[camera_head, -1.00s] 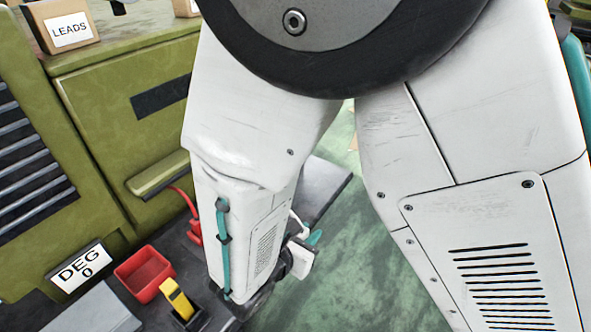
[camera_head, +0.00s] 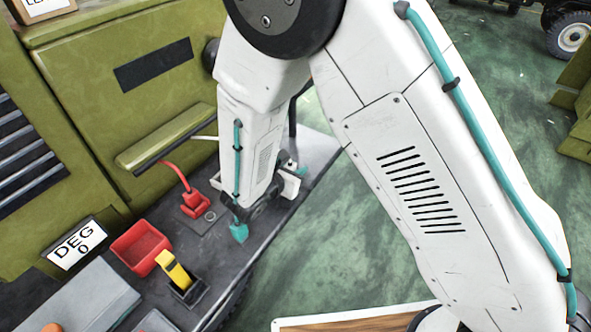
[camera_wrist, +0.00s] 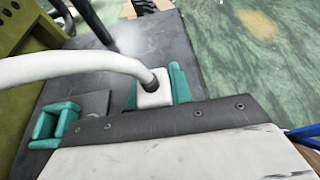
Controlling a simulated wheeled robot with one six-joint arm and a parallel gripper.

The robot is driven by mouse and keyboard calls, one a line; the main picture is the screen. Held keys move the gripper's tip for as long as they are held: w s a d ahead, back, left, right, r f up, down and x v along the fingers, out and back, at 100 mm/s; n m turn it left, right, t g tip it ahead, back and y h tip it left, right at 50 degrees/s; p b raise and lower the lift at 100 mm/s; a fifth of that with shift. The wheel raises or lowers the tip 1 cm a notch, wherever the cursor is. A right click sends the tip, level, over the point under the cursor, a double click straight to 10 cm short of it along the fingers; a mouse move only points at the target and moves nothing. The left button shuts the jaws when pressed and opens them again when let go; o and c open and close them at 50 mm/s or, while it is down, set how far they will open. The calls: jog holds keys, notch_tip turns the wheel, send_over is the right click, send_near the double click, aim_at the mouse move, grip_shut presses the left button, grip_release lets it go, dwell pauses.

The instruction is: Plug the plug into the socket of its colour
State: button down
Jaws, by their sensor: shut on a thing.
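The white plug (camera_wrist: 152,98) sits between the teal fingers of my gripper (camera_wrist: 156,90) in the wrist view, with its white cable (camera_wrist: 70,66) running off left. My gripper is shut on it. In the head view the white plug (camera_head: 290,187) shows at the lower end of my arm, above the dark bench (camera_head: 220,250). Its underside is hidden. A red plug-like block (camera_head: 195,203) with a red cable stands on the bench near a dark plate. I cannot make out a white socket.
A teal open frame (camera_wrist: 52,125) lies left of my gripper in the wrist view. A red bin (camera_head: 142,248) and a yellow piece in a dark holder (camera_head: 178,275) stand on the bench. A green cabinet (camera_head: 90,110) borders it; green floor lies beyond its right edge.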

jog(key=shift+f, duration=0.25)
jog(key=shift+f, duration=0.15)
jog(key=c, duration=1.3)
grip_release()
jog(key=shift+o, duration=0.2)
jog(key=shift+s, duration=0.1)
